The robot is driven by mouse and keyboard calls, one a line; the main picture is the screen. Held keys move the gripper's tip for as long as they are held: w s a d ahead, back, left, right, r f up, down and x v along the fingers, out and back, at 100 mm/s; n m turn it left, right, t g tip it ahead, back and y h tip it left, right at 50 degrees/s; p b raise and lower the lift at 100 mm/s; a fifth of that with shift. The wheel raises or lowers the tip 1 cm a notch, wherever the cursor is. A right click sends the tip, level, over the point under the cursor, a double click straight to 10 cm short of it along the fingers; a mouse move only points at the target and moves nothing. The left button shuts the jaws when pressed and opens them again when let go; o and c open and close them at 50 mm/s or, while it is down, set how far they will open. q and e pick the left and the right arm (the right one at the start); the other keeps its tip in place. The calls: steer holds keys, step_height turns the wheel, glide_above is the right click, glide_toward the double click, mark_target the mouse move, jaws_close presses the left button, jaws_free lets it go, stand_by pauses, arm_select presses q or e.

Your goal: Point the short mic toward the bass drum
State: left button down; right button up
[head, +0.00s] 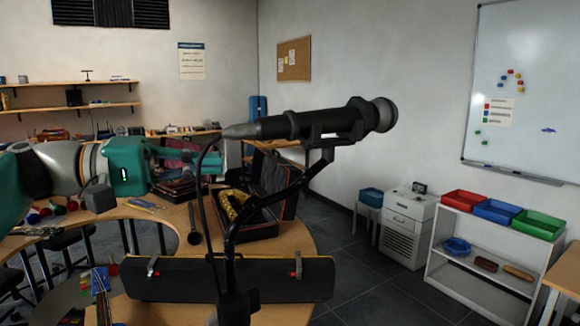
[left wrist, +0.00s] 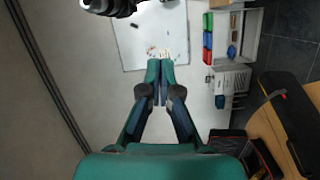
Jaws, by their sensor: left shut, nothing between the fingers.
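A black mic (head: 300,123) with a silver-grey head sits on a black stand (head: 232,245) close in front of the head camera. Its head end points right and its tapered tail, with a cable, points left. I cannot tell if it is the short mic. Part of a dark, round-ended thing (left wrist: 112,6) shows at the top of the left wrist view. My left gripper (head: 217,159) is shut and empty, left of the stand and below the mic's tail; its closed fingers also show in the left wrist view (left wrist: 160,78). I see no bass drum. My right gripper is out of view.
A curved wooden table (head: 298,236) holds an open black case (head: 277,178) with a brass-coloured thing in it. A white shelf (head: 437,248) with red, blue and green bins stands right.

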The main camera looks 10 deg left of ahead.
arm_select(q)
steer(key=w+d+f+p, duration=0.1)
steer(key=w+d, duration=0.1)
steer(key=d, duration=0.8)
steer(key=shift+d, duration=0.4)
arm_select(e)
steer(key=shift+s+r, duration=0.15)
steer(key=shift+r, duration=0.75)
arm_select(q)
steer(key=shift+s+d+f+b, duration=0.1)
steer(key=shift+s+d+b, duration=0.25)
steer(key=shift+s+d, duration=0.25)
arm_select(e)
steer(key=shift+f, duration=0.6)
arm_select(q)
steer(key=shift+w+a, duration=0.1)
steer(key=shift+w, duration=0.05)
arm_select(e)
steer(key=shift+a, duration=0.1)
